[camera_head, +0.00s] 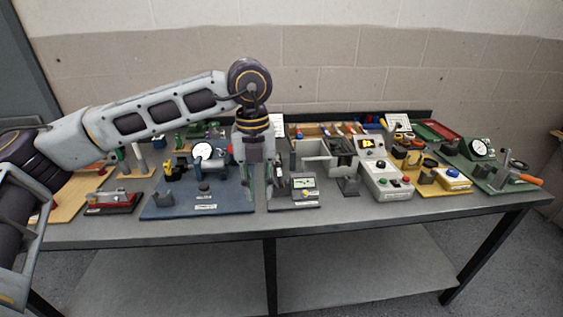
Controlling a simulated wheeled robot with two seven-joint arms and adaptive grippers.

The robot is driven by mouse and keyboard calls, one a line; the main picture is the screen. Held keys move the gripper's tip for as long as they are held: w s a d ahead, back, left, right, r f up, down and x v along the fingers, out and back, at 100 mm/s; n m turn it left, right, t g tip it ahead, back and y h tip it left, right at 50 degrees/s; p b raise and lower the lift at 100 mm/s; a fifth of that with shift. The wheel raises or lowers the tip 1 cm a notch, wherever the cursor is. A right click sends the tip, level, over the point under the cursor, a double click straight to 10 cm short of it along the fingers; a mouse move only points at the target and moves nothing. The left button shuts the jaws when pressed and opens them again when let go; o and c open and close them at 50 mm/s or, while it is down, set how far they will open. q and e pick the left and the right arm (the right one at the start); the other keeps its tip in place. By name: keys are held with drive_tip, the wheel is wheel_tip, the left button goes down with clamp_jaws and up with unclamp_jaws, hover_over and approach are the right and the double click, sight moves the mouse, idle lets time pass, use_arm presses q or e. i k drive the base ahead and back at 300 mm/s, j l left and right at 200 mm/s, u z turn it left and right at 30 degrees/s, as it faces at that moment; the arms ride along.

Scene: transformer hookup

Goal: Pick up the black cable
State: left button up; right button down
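My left arm comes in from the left and bends down over the table. My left gripper (262,192) points downward between the blue board (215,203) and the small grey device with a display (305,193). Its fingertips are low, close to the table top, but they are too small to tell whether they are apart or closed on something. I cannot pick out the black cable for certain; it may be hidden behind the gripper or among the dark parts.
The grey table (350,213) is crowded. The blue board carries a round white gauge (202,151). To the right are a control box with a yellow display (385,180), a blue-and-yellow part (453,178) and a green board with a gauge (480,147). The table's front strip is clear.

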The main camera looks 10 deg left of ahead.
sight(280, 185)
drive_tip(key=i, duration=0.9)
